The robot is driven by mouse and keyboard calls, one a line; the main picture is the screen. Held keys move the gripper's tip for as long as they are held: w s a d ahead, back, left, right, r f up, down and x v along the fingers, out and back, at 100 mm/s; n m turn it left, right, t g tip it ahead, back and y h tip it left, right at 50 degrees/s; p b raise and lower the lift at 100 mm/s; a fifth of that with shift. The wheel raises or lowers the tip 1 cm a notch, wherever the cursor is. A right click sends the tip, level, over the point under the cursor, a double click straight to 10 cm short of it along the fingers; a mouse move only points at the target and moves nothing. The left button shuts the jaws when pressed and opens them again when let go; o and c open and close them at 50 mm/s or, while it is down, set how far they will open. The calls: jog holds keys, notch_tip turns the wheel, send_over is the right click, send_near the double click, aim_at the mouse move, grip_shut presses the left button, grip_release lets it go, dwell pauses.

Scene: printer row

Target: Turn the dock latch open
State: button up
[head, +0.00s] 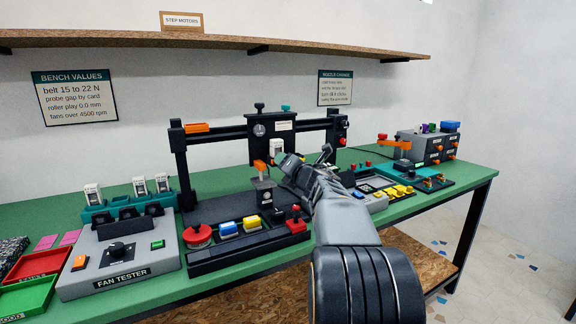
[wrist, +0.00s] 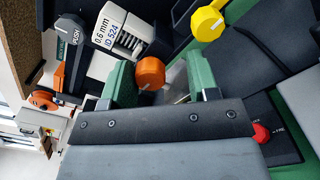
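An orange round-headed knob (wrist: 150,73), which I take to be the dock latch, shows at my fingertips in the wrist view. A white finned block marked "0.6 mm ID 524" (wrist: 122,32) is just beyond it. My gripper (wrist: 163,82) has two green fingers set apart, with a gap between them. The knob overlaps the inner edge of the left finger; I cannot tell whether they touch. In the head view, my gripper (head: 279,159) is in front of the printer frame, beside an orange piece (head: 260,166) above a grey block. My arm hides part of this area.
A grey "PUSH" button (wrist: 68,28) and a yellow knob (wrist: 207,23) are near the fingers. The black printer frame (head: 181,165) stands behind. The fan tester (head: 120,262) is at left, a grey box with orange knobs (head: 425,148) at right.

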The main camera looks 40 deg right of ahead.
jog(key=shift+a+r, duration=0.1)
jog(key=shift+r, duration=0.05)
jog(key=s+a, duration=0.1)
jog(key=s, duration=1.2)
jog(key=shift+s+a+p, duration=0.35)
jog(key=shift+p, duration=0.05)
